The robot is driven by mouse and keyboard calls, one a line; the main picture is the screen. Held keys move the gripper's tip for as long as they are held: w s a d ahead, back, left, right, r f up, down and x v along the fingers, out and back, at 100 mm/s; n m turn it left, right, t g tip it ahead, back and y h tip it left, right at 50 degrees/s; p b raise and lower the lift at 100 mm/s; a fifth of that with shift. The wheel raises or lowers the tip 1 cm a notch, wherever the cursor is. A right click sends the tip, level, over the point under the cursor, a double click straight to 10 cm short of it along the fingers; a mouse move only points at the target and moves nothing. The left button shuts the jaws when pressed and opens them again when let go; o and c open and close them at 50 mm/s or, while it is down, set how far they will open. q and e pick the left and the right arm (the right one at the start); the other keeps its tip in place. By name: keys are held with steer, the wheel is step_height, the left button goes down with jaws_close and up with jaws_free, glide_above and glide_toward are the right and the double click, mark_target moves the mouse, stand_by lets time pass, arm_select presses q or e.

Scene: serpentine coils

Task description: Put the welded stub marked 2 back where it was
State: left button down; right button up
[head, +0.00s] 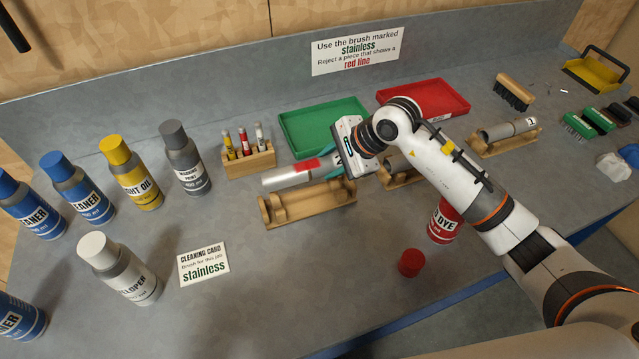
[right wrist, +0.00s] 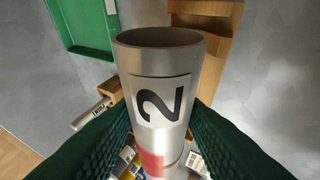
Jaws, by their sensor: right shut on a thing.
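The stub marked 2 (right wrist: 160,95) is a silver metal tube with a black 2 on a pale label and a red patch on its side. It also shows in the head view (head: 283,178). My right gripper (head: 338,164) is shut on it and holds it roughly level, close to an empty wooden cradle (head: 313,204). Whether the tube touches the cradle is unclear. A second wooden cradle (head: 398,178) is partly hidden behind my right arm. A third cradle (head: 511,143) on the right bears another metal stub (head: 502,131). My left gripper is not in view.
A green tray (head: 290,125) and a red tray (head: 455,97) lie behind. A wooden rack (head: 248,160) holds several markers. Several spray cans stand at left. A red dye can (head: 442,222) and red cap (head: 411,262) are in front. Brushes (head: 514,92) lie at right.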

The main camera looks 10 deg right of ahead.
step_height(320, 180, down, 2)
steer(key=shift+f, duration=0.1)
steer(key=shift+f+p, duration=0.45)
steer(key=shift+f, duration=0.15)
step_height(320, 180, down, 2)
steer(key=shift+a+f+p, duration=0.1)
steer(key=shift+f+p, duration=0.1)
steer(key=shift+p, duration=0.2)
steer(key=shift+f, duration=0.25)
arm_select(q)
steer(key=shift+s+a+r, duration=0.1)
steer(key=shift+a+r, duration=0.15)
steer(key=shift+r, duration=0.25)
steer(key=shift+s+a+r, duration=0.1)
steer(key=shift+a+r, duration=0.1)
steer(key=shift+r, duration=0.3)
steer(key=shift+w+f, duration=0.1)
arm_select(e)
steer(key=shift+f, duration=0.1)
steer(key=shift+f+b, duration=0.35)
steer(key=shift+b, duration=0.2)
steer(key=o, duration=1.2)
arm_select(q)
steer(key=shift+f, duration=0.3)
arm_select(e)
steer(key=shift+o, duration=0.2)
